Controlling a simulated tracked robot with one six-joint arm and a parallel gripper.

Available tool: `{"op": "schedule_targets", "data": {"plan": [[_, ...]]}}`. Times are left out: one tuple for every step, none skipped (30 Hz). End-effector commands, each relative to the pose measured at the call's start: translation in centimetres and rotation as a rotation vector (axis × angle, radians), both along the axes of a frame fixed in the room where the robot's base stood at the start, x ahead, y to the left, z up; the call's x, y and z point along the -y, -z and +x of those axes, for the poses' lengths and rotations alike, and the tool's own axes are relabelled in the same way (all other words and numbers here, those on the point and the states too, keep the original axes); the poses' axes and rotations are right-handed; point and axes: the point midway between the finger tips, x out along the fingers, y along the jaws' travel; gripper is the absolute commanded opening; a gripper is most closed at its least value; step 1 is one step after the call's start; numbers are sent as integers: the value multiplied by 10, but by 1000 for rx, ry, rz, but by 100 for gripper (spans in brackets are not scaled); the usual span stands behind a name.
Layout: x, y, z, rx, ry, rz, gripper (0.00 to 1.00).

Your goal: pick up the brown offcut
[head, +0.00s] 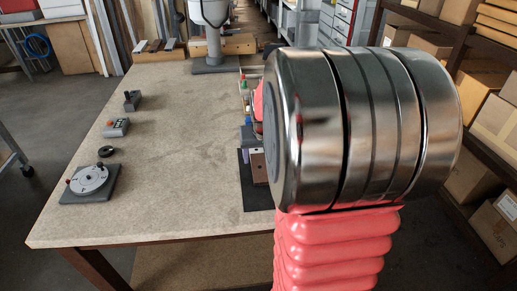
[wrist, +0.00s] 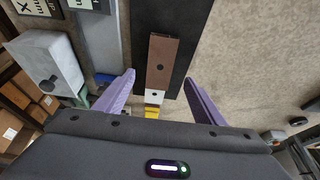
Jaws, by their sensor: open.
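The brown offcut (wrist: 161,52) is a narrow block with small dark holes. It lies lengthwise on a black mat (wrist: 187,30) in the wrist view. My gripper (wrist: 160,77) is open, with one purple finger on each side of the line of the offcut's near end. I see no contact; the height gap cannot be judged.
A white piece (wrist: 154,97) and a yellow piece (wrist: 152,113) show beyond the offcut's near end. A grey block with a dark knob (wrist: 48,65) stands left of the left finger. The table (head: 170,150) is mostly clear, with a round dial device (head: 89,180) at left.

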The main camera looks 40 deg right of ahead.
Motion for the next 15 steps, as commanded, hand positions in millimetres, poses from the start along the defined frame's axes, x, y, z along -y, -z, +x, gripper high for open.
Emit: {"op": "schedule_targets", "data": {"plan": [[1,8,2,-3,0,2,63],[2,11,3,-2,0,2,63],[3,16,4,-3,0,2,63],[4,20,6,-3,0,2,63],[5,23,7,-2,0,2,63],[6,27,9,-2,0,2,63],[7,31,10,-2,0,2,63],[7,34,11,-2,0,2,63],[8,39,13,-2,0,2,63],[9,42,14,-2,0,2,63],[10,45,15,-2,0,2,63],[11,49,16,-2,0,1,63],[12,52,17,-2,0,1,63],[12,54,18,-2,0,1,63],[13,57,19,-2,0,1,63]]}}
